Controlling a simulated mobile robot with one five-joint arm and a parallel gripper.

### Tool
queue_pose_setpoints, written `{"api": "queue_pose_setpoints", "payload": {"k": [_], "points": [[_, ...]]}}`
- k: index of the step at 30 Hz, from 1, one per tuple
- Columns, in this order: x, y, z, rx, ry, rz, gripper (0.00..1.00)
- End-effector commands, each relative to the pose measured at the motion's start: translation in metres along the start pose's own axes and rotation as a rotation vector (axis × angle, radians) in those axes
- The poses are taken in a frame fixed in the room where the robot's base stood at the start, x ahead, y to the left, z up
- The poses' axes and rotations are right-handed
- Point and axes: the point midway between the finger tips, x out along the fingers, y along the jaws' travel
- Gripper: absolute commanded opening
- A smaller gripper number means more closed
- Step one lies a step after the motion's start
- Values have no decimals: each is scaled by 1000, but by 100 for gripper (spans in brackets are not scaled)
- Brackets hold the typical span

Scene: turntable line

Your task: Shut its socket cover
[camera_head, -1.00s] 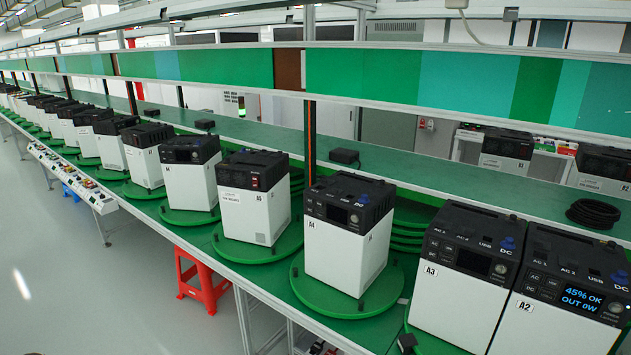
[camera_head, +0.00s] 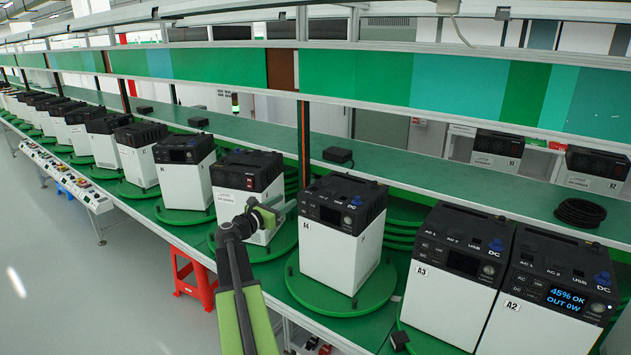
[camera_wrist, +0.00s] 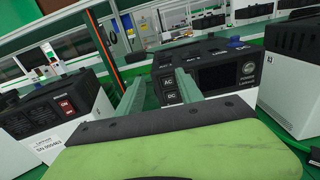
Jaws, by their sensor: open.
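Unit A4 (camera_head: 338,252), white with a black top, stands on a green turntable in the head view. A blue socket cover (camera_head: 356,201) sits by its DC mark; whether it is raised or shut is too small to tell. Units A3 (camera_head: 445,300) and A2 (camera_head: 532,330) also have blue covers (camera_head: 497,245) and (camera_head: 603,277). My gripper (camera_head: 277,210) is open and empty, left of A4 and in front of the neighbouring unit (camera_head: 228,205). In the wrist view, my gripper (camera_wrist: 160,88) has its fingers apart, with A4's black panel (camera_wrist: 215,75) beyond them.
A2's screen (camera_head: 573,300) is lit with "45% OK OUT 0W". A long row of units runs left. A black coiled cable (camera_head: 580,212) and a small black box (camera_head: 338,155) lie on the green shelf behind. A red stool (camera_head: 193,275) stands below the line.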

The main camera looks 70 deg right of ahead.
Motion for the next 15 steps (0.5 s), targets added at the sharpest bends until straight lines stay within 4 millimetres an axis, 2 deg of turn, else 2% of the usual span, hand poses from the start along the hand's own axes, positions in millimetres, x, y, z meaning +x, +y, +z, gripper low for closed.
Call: {"api": "queue_pose_setpoints", "payload": {"k": [5,8,15], "points": [[7,-3,3,-26,-14,-3,44],[18,-2,3,-25,-13,-3,44],[76,-1,4,-22,-11,-5,44]]}}
